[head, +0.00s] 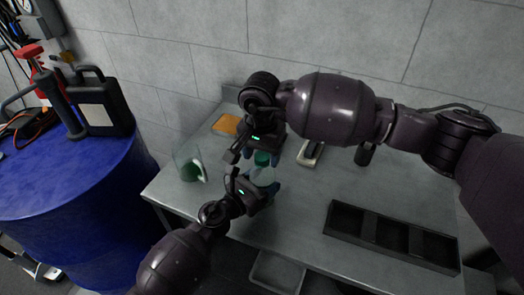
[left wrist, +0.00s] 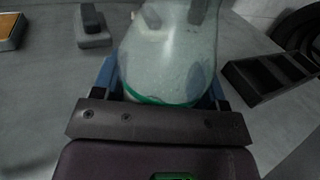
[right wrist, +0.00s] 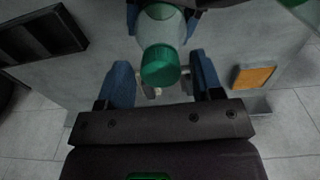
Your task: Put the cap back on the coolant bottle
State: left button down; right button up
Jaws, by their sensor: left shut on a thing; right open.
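The coolant bottle (head: 263,176) is clear and pale, standing at the front of the metal bench; it fills the middle of the left wrist view (left wrist: 168,55). My left gripper (head: 258,190) is shut around its body. The green cap (head: 262,158) sits at the top of the bottle; in the right wrist view the cap (right wrist: 160,66) covers the mouth. I cannot tell whether it is tight. My right gripper (right wrist: 163,80) is open above the bottle, its blue fingers on either side of the cap with gaps showing.
A clear container with green inside (head: 188,168) stands left of the bottle. An orange pad (head: 227,124) and a small pale-topped block (head: 310,153) lie behind. A black compartment tray (head: 392,237) is at right. A blue drum (head: 60,190) with a black jug (head: 100,105) stands left.

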pick_arm(q)
jog(key=shift+f, duration=0.15)
pick_arm(e)
jog(key=c, duration=0.9)
jog(key=shift+c, duration=0.2)
